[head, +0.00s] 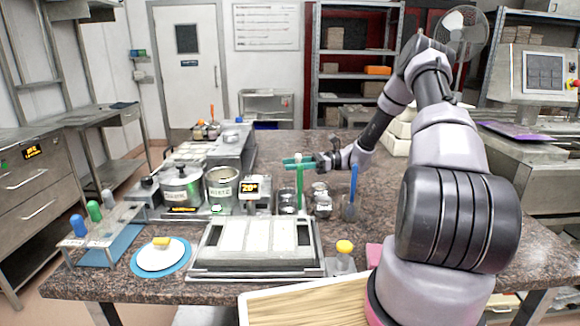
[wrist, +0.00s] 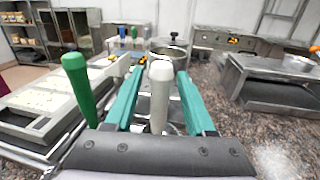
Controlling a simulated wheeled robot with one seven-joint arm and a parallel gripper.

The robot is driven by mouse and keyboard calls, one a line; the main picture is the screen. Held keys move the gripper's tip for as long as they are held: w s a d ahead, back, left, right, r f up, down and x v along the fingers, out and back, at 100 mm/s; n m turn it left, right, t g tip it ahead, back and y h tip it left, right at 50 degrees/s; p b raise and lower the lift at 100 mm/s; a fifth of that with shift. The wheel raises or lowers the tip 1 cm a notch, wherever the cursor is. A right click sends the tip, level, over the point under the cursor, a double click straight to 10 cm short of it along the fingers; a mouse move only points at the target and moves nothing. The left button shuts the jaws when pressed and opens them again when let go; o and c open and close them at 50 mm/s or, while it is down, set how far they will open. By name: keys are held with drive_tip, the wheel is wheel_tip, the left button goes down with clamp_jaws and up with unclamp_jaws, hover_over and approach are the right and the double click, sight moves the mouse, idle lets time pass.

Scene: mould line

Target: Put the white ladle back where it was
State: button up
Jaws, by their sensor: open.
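The white ladle (wrist: 160,95) shows in the wrist view as an upright white handle between the two teal fingers of my gripper (wrist: 157,100). The fingers are open, one on each side of the handle. Its lower end is hidden by my gripper. In the head view my gripper (head: 298,162) is above the middle of the counter, and I cannot clearly make out the white handle there. A green-handled tool (wrist: 78,90) stands just left of my gripper in the wrist view. It also shows in the head view (head: 299,185), in front of the fingers.
A blue handle (head: 353,180) stands in a clear jar right of my gripper. Small jars (head: 322,204) stand between. A steel pot (head: 182,188) and a can (head: 221,188) are to the left. A rack (head: 110,222) holds several handles. A framed mould (head: 258,272) lies in front.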

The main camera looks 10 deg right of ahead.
drive_tip(key=d, duration=1.1)
drive_tip(key=s+a+r+n+g+h, duration=0.1)
drive_tip(key=s+a+r+n+h, duration=0.3)
drive_tip(key=s+r+h, duration=0.4)
drive_tip(key=s+a+r+n+h, duration=0.3)
drive_tip(key=s+r+n, duration=0.25)
drive_tip(key=r, duration=0.45)
drive_tip(key=s+r+n+t+h, duration=0.2)
drive_tip(key=s+r, duration=0.3)
drive_tip(key=s, duration=0.3)
drive_tip(key=s+r+n+t+h, duration=0.3)
drive_tip(key=s+r+t, duration=0.2)
drive_tip(key=s, duration=0.4)
drive_tip(key=shift+d+r+t, duration=0.15)
drive_tip(key=shift+d+t, duration=0.15)
drive_tip(key=shift+d, duration=0.1)
